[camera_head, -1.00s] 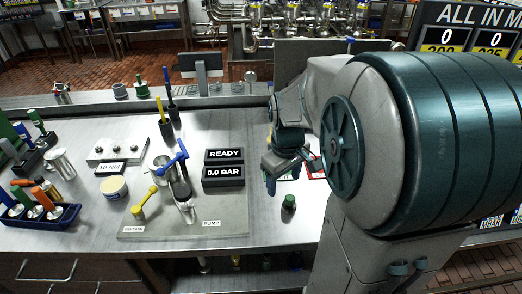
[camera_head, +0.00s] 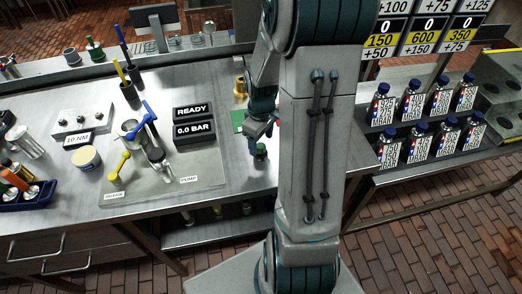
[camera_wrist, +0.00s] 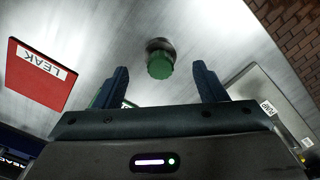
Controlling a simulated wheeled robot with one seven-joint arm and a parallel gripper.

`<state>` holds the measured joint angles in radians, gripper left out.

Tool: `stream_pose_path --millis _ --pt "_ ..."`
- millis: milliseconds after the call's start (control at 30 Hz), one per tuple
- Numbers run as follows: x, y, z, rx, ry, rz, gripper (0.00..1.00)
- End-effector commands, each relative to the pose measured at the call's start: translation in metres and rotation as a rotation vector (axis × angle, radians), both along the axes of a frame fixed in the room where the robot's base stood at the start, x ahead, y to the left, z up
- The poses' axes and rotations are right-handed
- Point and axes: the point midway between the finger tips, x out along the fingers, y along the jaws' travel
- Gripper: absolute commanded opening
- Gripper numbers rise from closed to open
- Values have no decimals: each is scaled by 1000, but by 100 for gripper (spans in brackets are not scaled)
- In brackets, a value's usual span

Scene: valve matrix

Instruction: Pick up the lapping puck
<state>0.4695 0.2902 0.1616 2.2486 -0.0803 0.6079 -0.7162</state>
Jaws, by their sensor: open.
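The small puck with a green top and dark metal base, which I take as the lapping puck (camera_head: 260,151), stands on the steel bench near its front edge. In the wrist view the puck (camera_wrist: 160,64) lies ahead of my fingers, roughly centred between them. My gripper (camera_head: 262,129) is just above and behind it in the head view, partly hidden by my arm. In the wrist view my gripper (camera_wrist: 162,82) is open and empty, its two dark blue fingers apart, with no visible contact with the puck.
A red LEAK card (camera_wrist: 41,75) and a green card (camera_head: 237,120) lie nearby. A brass part (camera_head: 240,87) stands behind. Labelled bottles (camera_head: 417,142) stand on a right shelf.

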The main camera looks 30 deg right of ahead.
Motion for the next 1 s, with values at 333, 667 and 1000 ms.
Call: stream_pose_path --millis 333,667,1000 --pt "0 1 -39 2 3 1 65" --pt "1 1 -49 0 -1 1 65" --pt "1 1 -48 0 -1 1 11"
